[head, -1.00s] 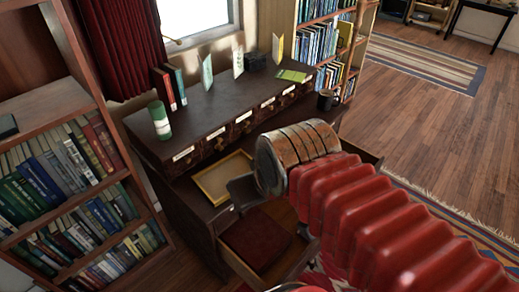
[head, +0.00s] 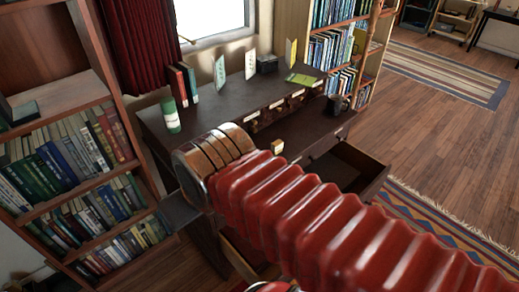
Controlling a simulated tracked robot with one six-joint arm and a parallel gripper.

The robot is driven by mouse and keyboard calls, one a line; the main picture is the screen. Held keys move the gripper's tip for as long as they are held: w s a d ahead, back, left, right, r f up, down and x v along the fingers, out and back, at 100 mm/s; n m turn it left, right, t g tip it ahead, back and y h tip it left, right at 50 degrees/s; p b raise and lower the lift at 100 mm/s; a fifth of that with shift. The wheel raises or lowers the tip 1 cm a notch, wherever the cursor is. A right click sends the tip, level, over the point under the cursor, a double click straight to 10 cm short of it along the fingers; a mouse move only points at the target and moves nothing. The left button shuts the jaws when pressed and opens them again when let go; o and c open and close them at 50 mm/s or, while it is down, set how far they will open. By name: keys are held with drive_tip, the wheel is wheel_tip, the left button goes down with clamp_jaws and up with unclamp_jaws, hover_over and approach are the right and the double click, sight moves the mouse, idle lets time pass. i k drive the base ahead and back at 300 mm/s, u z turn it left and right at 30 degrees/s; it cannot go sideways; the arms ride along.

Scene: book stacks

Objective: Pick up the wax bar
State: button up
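A small cream and amber block (head: 277,146) shows just past my arm, at the front of the dark desk. It may be the wax bar, but it is too small to be sure. My arm crosses the view from the lower right. Its end lies over the left part of the desk. One dark flat finger of my gripper (head: 180,211) shows below the wrist, between the bookcase and the desk. The other finger is hidden, so I cannot tell its opening or whether it holds anything.
The desk (head: 225,107) bears a green-and-white cylinder (head: 170,115), books (head: 183,84), standing cards, a dark box (head: 267,64) and a dark mug (head: 337,103). A drawer (head: 362,168) stands open at right, another lower down behind my arm. A bookcase (head: 62,150) stands close at left.

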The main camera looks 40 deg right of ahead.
sight(277, 147)
drive_tip(key=u, duration=1.2)
drive_tip(key=k, duration=1.1)
drive_tip(key=z, duration=0.95)
drive_tip(key=i, duration=0.9)
drive_tip(key=z, duration=0.05)
